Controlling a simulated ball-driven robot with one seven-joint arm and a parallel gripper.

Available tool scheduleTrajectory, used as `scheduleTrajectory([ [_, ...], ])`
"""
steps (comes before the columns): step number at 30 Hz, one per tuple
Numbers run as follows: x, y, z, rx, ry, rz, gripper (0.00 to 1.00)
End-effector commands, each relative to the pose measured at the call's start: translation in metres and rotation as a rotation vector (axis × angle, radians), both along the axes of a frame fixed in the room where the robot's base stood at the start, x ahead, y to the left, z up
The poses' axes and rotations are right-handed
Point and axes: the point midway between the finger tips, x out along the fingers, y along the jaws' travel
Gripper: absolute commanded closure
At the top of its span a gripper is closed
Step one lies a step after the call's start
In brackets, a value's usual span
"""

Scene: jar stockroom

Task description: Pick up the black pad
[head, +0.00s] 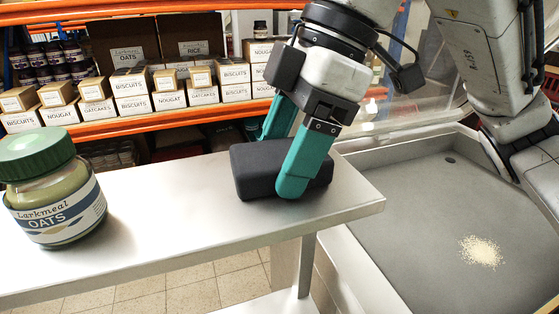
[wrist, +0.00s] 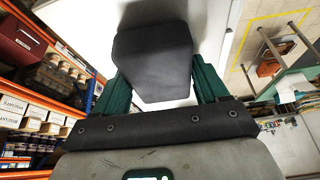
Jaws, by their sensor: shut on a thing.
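The black pad (head: 258,172) is a dark, rounded block near the right end of the pale bench (head: 170,200) in the head view. My gripper (head: 282,160) comes down from above with its teal fingers on either side of the pad, shut on it. In the wrist view the pad (wrist: 153,62) fills the space between the two teal fingers (wrist: 160,90). The pad looks to be at or just above the bench top; I cannot tell whether it touches. The near finger hides part of the pad.
A large oats jar (head: 52,190) with a green lid stands on the bench at left. Right of the bench is a grey sink-like basin (head: 400,215) with a pile of pale grains (head: 481,252). Shelves of boxes (head: 130,85) stand behind. The bench between jar and pad is clear.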

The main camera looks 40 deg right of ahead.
Motion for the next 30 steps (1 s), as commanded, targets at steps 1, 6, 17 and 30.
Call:
scheduleTrajectory([
  [1, 0.0, 0.0, 0.0, 0.0, 0.0, 0.0, 0.44],
  [6, 0.0, 0.0, 0.0, 0.0, 0.0, 0.0, 0.56],
  [17, 0.0, 0.0, 0.004, -0.003, -0.002, -0.001, 0.56],
  [30, -0.041, -0.022, 0.091, 0.0, -0.004, -0.004, 0.56],
])
